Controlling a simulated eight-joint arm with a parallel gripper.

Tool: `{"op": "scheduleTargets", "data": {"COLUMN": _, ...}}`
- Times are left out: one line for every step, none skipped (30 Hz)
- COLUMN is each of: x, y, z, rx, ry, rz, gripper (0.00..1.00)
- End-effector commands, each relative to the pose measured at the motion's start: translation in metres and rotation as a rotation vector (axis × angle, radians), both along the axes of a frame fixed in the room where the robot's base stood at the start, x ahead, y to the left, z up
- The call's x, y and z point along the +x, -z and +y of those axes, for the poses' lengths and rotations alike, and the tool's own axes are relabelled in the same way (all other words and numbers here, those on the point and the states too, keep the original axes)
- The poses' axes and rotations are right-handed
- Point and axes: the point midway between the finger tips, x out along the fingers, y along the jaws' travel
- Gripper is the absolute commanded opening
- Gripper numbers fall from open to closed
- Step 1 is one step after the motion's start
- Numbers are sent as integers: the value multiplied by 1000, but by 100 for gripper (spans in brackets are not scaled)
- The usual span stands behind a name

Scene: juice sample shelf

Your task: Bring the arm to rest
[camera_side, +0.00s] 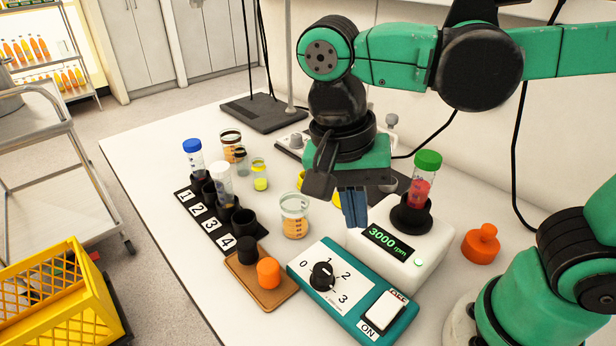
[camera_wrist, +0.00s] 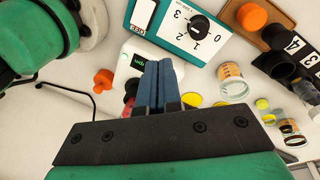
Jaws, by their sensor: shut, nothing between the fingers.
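My green and black arm reaches in from the right in the side view. My gripper (camera_side: 354,222) points down above the table, with its blue fingers together and nothing between them. It hangs to the left of the white mixer (camera_side: 405,262), which reads 3000 rpm, and behind the teal dial box (camera_side: 350,300). In the wrist view my gripper (camera_wrist: 160,68) shows its blue fingers side by side, overlapping part of the mixer. A tube with a green cap (camera_side: 428,160) and red content stands in the mixer's black holder.
A numbered black rack (camera_side: 222,212) holds a blue-capped tube (camera_side: 193,150) and a white-topped tube (camera_side: 221,175). A cup (camera_side: 294,222) stands near my gripper. A brown tray (camera_side: 285,291) holds black and orange caps. An orange stopper (camera_side: 481,245) sits right. A yellow crate (camera_side: 60,295) stands left.

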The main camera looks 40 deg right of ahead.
Motion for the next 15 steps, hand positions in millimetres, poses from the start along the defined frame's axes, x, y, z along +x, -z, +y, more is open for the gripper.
{"op": "scheduleTargets", "data": {"x": 4, "y": -4, "z": -4, "rx": 13, "ry": -33, "rz": 13, "gripper": 0}}
{"op": "scheduleTargets", "data": {"x": 6, "y": -6, "z": -5, "rx": 21, "ry": -58, "rz": 22, "gripper": 0}}
{"op": "scheduleTargets", "data": {"x": 9, "y": -9, "z": -7, "rx": 31, "ry": -87, "rz": 31, "gripper": 0}}
{"op": "scheduleTargets", "data": {"x": 10, "y": -11, "z": -9, "rx": 40, "ry": -110, "rz": 37, "gripper": 0}}
{"op": "scheduleTargets", "data": {"x": 12, "y": -13, "z": -10, "rx": 48, "ry": -130, "rz": 44, "gripper": 0}}
{"op": "scheduleTargets", "data": {"x": 14, "y": -15, "z": -12, "rx": 57, "ry": -156, "rz": 51, "gripper": 0}}
{"op": "scheduleTargets", "data": {"x": 15, "y": -17, "z": -13, "rx": 64, "ry": -173, "rz": 56, "gripper": 0}}
{"op": "scheduleTargets", "data": {"x": 16, "y": -18, "z": -15, "rx": 69, "ry": -188, "rz": 60, "gripper": 0}}
{"op": "scheduleTargets", "data": {"x": 18, "y": -20, "z": -16, "rx": 76, "ry": -206, "rz": 65, "gripper": 0}}
{"op": "scheduleTargets", "data": {"x": 18, "y": -21, "z": -17, "rx": 80, "ry": -218, "rz": 67, "gripper": 0}}
{"op": "scheduleTargets", "data": {"x": 19, "y": -22, "z": -17, "rx": 85, "ry": -229, "rz": 70, "gripper": 0}}
{"op": "scheduleTargets", "data": {"x": 20, "y": -22, "z": -18, "rx": 88, "ry": -239, "rz": 72, "gripper": 0}}
{"op": "scheduleTargets", "data": {"x": 20, "y": -23, "z": -19, "rx": 90, "ry": -246, "rz": 73, "gripper": 0}}
{"op": "scheduleTargets", "data": {"x": 21, "y": -23, "z": -19, "rx": 92, "ry": -250, "rz": 75, "gripper": 0}}
{"op": "scheduleTargets", "data": {"x": 21, "y": -24, "z": -19, "rx": 94, "ry": -255, "rz": 75, "gripper": 0}}
